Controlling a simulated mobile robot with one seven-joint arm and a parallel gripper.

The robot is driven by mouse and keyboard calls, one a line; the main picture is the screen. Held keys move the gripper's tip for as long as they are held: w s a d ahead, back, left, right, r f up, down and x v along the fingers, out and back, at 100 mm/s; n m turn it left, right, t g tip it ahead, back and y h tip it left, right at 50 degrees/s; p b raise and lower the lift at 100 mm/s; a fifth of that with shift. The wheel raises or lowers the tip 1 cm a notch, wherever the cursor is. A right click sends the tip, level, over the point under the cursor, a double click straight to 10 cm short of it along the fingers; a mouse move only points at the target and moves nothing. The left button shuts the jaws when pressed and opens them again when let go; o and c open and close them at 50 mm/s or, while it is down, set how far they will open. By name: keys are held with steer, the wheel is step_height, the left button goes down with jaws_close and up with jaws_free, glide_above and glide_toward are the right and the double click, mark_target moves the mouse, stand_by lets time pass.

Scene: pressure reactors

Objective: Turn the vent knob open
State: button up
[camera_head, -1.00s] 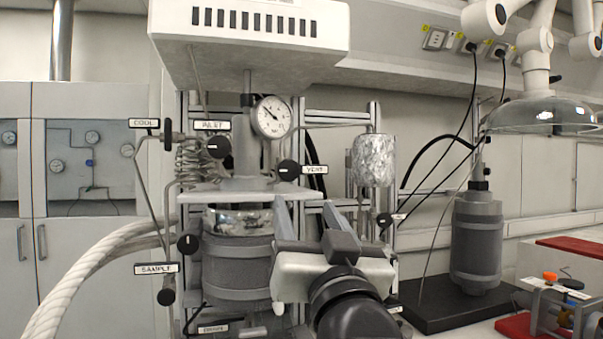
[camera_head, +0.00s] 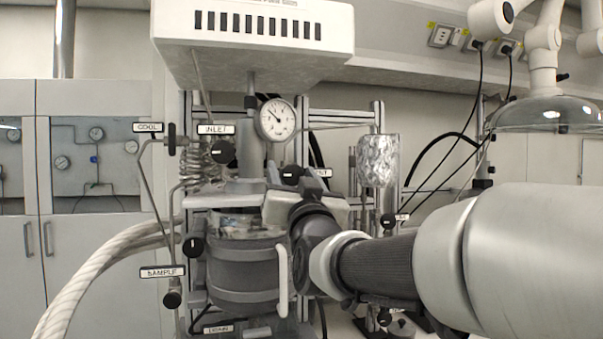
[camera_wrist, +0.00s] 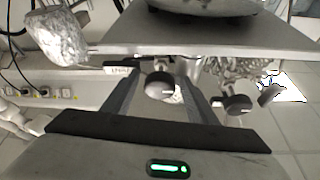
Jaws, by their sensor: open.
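The vent knob (camera_head: 291,175) is a black round knob with a white mark, beside the partly covered VENT label (camera_head: 318,173), right of the reactor head. In the wrist view the vent knob (camera_wrist: 160,86) sits between the two fingers of my gripper (camera_wrist: 163,74). The fingers stand apart, one on each side of the knob, with visible gaps; whether they reach around its depth I cannot tell. In the head view my gripper (camera_head: 295,188) is just below and in front of the knob, its fingertips partly hidden.
The inlet knob (camera_head: 222,152) is up and left of the vent knob. The pressure gauge (camera_head: 276,119) is above. A foil-wrapped vessel (camera_head: 378,160) stands to the right. The metal plate (camera_wrist: 200,46) runs close by the fingers in the wrist view.

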steer(key=c, duration=1.1)
steer(key=shift+o, duration=0.2)
